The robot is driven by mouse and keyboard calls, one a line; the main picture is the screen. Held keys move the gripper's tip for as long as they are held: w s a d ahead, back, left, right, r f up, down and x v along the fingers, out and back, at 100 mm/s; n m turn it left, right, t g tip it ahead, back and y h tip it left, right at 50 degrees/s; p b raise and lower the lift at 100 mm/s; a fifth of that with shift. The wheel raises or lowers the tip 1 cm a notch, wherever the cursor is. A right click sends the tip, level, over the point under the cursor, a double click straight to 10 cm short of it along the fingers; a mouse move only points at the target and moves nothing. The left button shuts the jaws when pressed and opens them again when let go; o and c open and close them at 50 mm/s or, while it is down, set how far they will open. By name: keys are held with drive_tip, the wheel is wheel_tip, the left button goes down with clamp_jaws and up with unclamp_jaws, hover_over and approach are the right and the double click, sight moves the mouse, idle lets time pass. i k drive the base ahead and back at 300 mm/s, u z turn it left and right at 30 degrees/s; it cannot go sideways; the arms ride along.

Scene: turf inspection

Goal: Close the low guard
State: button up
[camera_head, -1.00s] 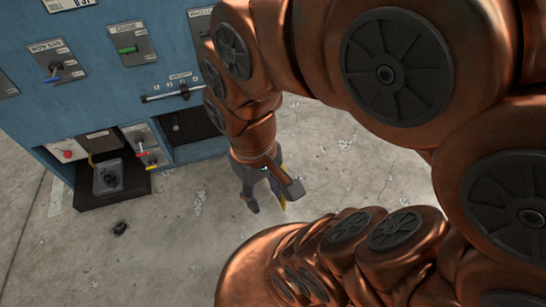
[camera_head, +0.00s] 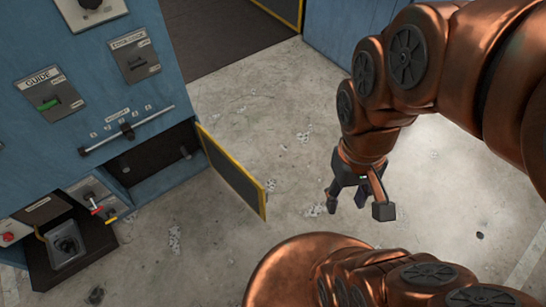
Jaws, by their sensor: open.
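The low guard (camera_head: 232,172) is a dark panel with a yellow edge. It stands swung out from the blue machine, over the floor, with its left edge by the low opening (camera_head: 155,160). The opening is uncovered and dark inside. My gripper (camera_head: 347,202) points down with its fingers apart and nothing between them. It is to the right of the guard's free edge, with a clear gap of floor showing between them.
The blue machine front (camera_head: 100,105) carries a green-handled switch (camera_head: 48,104), a slider bar (camera_head: 127,131) and small levers (camera_head: 95,205). A black tray (camera_head: 70,250) juts out at lower left. A second yellow-edged panel (camera_head: 285,8) is at the top. Bare concrete lies around my gripper.

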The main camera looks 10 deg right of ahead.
sight(253, 193)
drive_tip(key=z, duration=1.15)
drive_tip(key=i, duration=1.7)
drive_tip(key=u, duration=1.9)
drive_tip(key=i, duration=0.5)
drive_tip(key=z, duration=0.15)
drive_tip(key=k, duration=0.15)
drive_tip(key=z, duration=0.05)
